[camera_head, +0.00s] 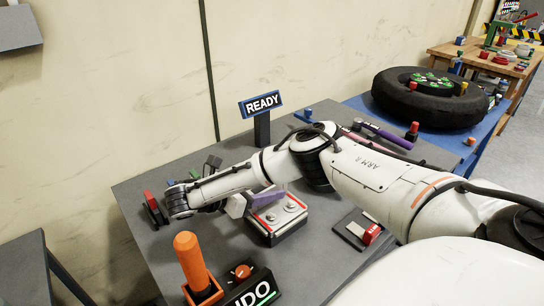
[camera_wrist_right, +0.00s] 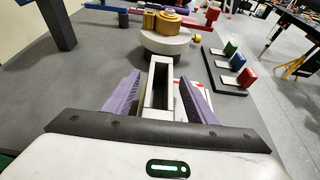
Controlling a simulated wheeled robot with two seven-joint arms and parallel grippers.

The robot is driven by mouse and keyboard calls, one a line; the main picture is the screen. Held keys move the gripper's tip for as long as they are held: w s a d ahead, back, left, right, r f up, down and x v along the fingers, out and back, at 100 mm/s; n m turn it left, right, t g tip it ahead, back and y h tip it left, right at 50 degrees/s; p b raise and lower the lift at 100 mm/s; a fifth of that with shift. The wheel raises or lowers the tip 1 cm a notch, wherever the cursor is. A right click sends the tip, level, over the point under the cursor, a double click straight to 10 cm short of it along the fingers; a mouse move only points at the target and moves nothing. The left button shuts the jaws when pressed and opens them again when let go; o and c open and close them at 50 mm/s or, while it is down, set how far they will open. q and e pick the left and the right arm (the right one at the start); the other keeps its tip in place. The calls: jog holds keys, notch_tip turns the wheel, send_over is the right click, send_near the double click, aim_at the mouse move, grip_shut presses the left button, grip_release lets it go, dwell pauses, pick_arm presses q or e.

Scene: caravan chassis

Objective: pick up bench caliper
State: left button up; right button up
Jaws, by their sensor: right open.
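A light grey, slotted, frame-like piece (camera_wrist_right: 149,95) lies between the purple fingers in the right wrist view. It may be the bench caliper, but I cannot tell for sure. My right gripper (camera_head: 275,198) is low over a white and red fixture (camera_head: 283,228) with round knobs in the head view. In the right wrist view, my right gripper (camera_wrist_right: 160,82) is open, with one finger on each side of the grey piece. Whether they touch it is unclear. My right arm hides part of the bench. My left gripper is out of view.
A READY sign (camera_head: 262,103) stands behind the arm. An orange-handled control box (camera_head: 192,262) is in front. A block with coloured switches (camera_wrist_right: 230,72) and a white round base (camera_wrist_right: 168,43) lie beyond the fingers. A black tyre (camera_head: 425,110) is at the back right.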

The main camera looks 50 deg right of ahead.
jog(key=shift+d, duration=0.1)
grip_shut()
dwell(1.3)
jog(key=shift+w+r, duration=0.1)
